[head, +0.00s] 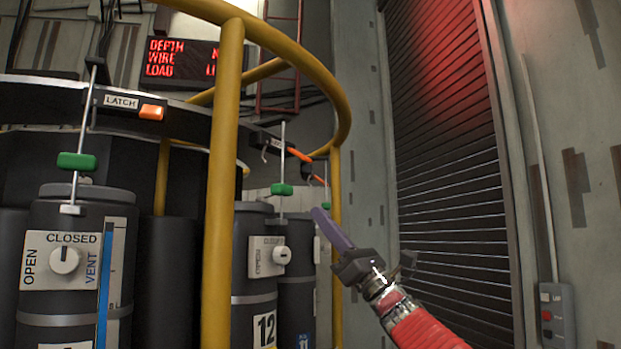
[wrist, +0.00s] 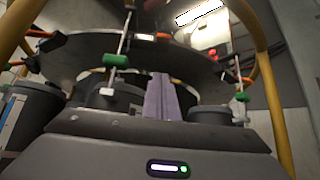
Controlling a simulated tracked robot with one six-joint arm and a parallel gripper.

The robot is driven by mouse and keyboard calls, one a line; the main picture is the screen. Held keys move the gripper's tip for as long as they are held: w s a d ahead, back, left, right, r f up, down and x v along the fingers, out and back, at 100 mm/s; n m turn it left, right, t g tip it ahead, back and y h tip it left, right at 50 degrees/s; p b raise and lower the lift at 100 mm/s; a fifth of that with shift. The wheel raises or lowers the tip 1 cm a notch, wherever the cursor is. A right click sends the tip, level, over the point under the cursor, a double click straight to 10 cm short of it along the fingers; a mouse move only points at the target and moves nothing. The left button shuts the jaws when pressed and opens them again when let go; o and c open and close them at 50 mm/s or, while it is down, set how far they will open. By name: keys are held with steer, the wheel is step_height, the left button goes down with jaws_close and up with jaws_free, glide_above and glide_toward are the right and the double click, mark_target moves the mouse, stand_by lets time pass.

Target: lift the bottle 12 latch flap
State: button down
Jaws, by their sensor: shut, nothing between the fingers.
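Bottle 12 (head: 255,275) is a dark cylinder with a white "12" label, standing partly behind a yellow post in the head view. Above it, on the rim of the dark round rack, sits a dark latch with an orange flap (head: 299,155). The flap shows small and nearly edge-on; I cannot tell whether it is raised. A rod with a green grip (head: 282,189) hangs below the rack there. My gripper (head: 318,214) is shut and empty, its purple fingers pointing up and left, lower right of the flap in the picture. The fingers also show in the wrist view (wrist: 160,80), below the rack's rim.
The yellow post (head: 220,190) and curved rail stand in front of the rack. A nearer bottle (head: 75,295) has its own LATCH box with an orange flap (head: 151,112). Bottle 11 (head: 298,280) stands beside bottle 12. A shutter (head: 450,170) is at right.

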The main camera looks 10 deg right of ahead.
mark_target(300, 155)
step_height(300, 155, up, 10)
steer(key=w+a, duration=0.2)
steer(key=shift+w+a+f, duration=0.15)
steer(key=shift+w+a, duration=0.05)
stand_by(0.5)
steer(key=shift+s+d+r, duration=0.2)
steer(key=shift+s+r, duration=0.05)
steer(key=shift+r, duration=0.05)
stand_by(0.5)
steer(key=shift+s+d+r, duration=0.3)
steer(key=shift+r, duration=0.3)
steer(key=shift+s+d+r, duration=0.3)
steer(key=shift+r, duration=0.3)
steer(key=shift+f, duration=0.15)
